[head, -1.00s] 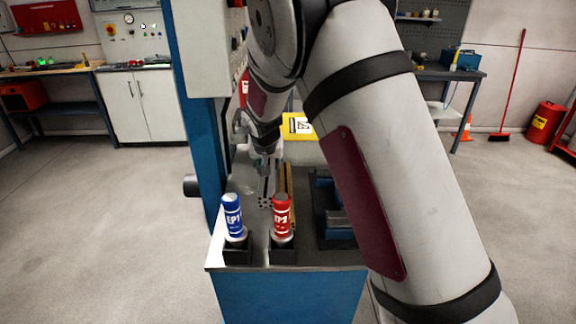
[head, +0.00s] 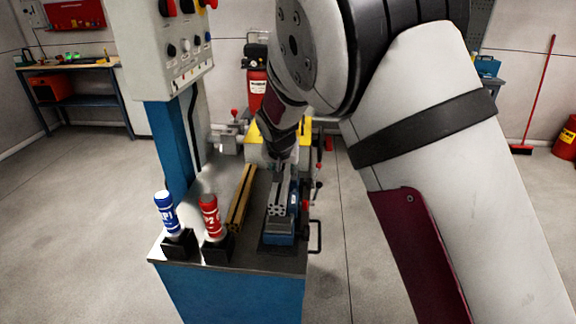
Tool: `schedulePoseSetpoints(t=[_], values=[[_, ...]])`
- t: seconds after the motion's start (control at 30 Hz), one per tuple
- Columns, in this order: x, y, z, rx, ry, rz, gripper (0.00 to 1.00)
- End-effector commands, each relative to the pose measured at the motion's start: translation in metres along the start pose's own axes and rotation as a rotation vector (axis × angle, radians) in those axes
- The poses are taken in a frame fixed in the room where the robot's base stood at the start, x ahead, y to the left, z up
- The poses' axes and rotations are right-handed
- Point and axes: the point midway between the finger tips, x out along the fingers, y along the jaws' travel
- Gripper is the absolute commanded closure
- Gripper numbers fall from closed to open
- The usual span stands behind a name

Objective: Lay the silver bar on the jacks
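The silver bar (head: 277,200) is a grooved profile seen end-on, pointing toward me in the head view. My gripper (head: 280,163) is at the bar's far part and seems shut on it; the fingertips are small and partly hidden. The bar is over the blue jacks (head: 280,238), which stand at the right side of the bench top. I cannot tell whether the bar touches them.
A brass-coloured bar (head: 241,195) lies to the left of the jacks. A blue can (head: 166,213) and a red can (head: 211,216) stand in black holders at the bench's front left. A blue column with a control box (head: 177,45) rises at the left. My arm covers the right.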

Motion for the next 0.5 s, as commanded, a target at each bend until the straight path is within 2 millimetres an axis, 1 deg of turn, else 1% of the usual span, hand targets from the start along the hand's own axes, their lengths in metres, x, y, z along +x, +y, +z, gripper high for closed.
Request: schedulePoseSetpoints(t=[0.3,0.5], values=[[0.024,0.001,0.014,0.0,0.001,0.0,1.0],[0.036,0.001,0.022,0.001,0.002,0.0,1.0]])
